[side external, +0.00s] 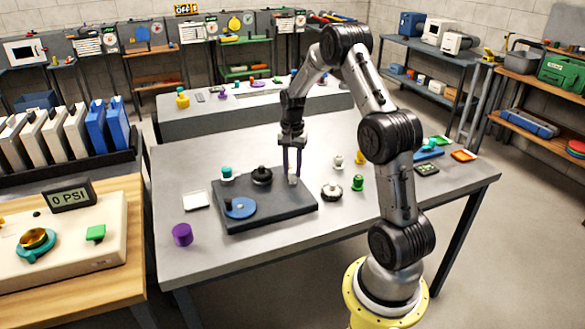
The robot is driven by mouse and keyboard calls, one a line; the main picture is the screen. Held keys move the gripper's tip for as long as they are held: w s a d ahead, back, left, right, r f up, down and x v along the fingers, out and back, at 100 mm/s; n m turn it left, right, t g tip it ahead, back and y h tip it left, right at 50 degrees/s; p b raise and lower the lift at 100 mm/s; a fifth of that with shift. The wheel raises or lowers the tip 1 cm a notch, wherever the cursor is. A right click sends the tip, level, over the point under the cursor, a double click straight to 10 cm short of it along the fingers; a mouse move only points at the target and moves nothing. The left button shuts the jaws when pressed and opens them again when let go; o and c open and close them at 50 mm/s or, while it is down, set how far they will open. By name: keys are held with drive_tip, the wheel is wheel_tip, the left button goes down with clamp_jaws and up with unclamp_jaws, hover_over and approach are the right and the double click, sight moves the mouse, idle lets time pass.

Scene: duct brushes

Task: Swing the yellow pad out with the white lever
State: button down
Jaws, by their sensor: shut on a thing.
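A dark grey board (265,208) lies on the metal table. My gripper (292,176) points straight down over the board's right part, with its fingers around a small white upright piece, which looks like the white lever (293,181). The fingers hide part of it. On the board are also a black round knob (261,175), a teal-topped white knob (227,173) and a flat blue disc (240,208). I cannot make out a yellow pad on the board; it may be hidden or too small to tell.
Right of the board stand a black-and-white knob (332,191), a green piece (357,183) and a small yellow piece (360,158). A purple cylinder (182,234) and a white square tile (196,200) lie to the left. The table's front left is clear.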

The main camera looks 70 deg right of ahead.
sight(292, 171)
drive_tip(key=shift+m, duration=0.3)
drive_tip(key=c, duration=0.6)
unclamp_jaws()
drive_tip(key=shift+r, duration=0.1)
wheel_tip(292, 171, up, 14)
drive_tip(key=shift+f, duration=0.2)
